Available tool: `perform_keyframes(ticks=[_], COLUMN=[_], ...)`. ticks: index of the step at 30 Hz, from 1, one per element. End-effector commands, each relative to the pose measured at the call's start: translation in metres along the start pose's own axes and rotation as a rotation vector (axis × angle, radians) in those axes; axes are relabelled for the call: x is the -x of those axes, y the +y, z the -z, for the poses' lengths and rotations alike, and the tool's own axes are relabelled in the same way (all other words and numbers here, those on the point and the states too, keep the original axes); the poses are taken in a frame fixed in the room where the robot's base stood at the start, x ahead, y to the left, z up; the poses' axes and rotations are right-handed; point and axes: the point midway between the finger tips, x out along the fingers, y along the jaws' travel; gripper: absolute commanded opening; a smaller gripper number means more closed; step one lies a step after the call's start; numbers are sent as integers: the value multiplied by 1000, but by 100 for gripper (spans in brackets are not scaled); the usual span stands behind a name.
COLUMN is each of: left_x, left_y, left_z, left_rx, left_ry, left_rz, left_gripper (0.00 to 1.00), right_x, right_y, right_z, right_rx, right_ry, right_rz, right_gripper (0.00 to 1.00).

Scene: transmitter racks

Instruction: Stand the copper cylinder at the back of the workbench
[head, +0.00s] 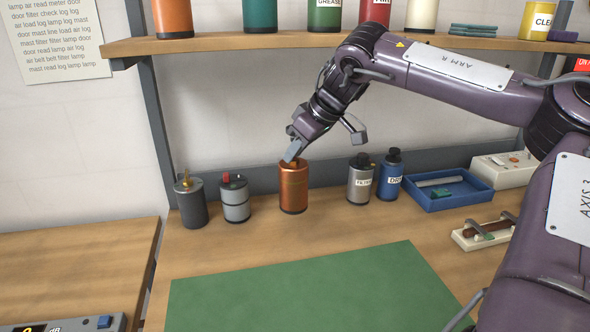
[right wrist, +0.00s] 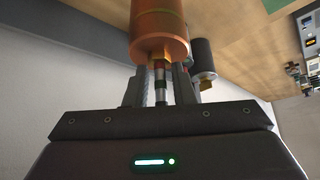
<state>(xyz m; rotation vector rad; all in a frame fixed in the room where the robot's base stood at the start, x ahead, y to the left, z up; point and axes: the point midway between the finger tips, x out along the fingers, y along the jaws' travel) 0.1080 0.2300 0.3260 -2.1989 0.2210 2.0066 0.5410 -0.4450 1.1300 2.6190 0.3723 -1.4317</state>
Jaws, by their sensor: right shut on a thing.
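The copper cylinder (head: 293,188) is upright at the back of the workbench (head: 235,255), between a grey capacitor-like can and a silver filter can. Its base appears at or very near the wood; I cannot tell whether it touches. My right gripper (head: 294,154) comes down from above and is shut on the post at the cylinder's top. In the right wrist view the copper cylinder (right wrist: 160,35) extends away from the fingers (right wrist: 160,88), which close around its narrow metal post. My left gripper is not in view.
A dark grey can (head: 191,204) and a grey can with a red top (head: 235,200) stand to the left. The filter can (head: 360,182), a blue bottle (head: 390,177) and a blue tray (head: 447,190) stand right. A shelf (head: 250,41) runs above. The green mat (head: 310,290) is clear.

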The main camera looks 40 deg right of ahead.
Motion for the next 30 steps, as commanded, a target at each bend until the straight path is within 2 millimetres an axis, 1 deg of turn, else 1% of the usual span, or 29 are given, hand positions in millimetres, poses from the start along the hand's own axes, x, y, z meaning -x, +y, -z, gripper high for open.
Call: perform_keyframes(ticks=[1, 6, 15, 20, 23, 26, 28, 30], left_x=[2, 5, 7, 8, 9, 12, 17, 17], left_y=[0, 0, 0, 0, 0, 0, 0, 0], left_z=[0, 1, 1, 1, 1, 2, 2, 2], left_rx=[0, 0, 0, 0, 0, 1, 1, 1], left_ry=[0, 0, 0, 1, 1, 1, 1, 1], left_rz=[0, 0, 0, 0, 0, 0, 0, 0], left_gripper=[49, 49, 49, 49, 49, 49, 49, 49], right_x=[0, -5, -27, -33, -42, -56, -61, -64], right_y=[3, 10, 9, 9, 8, 8, 11, 12], right_z=[4, 9, -6, -10, -16, -25, -26, -27], right_rx=[1, 3, 2, 2, 2, 1, 1, 2], right_ry=[0, 1, 1, 2, 2, 0, -1, 2], right_rz=[-2, 0, 1, 0, 2, 3, 0, -1], right_gripper=[0, 0, 0, 0, 0, 0, 0, 0])
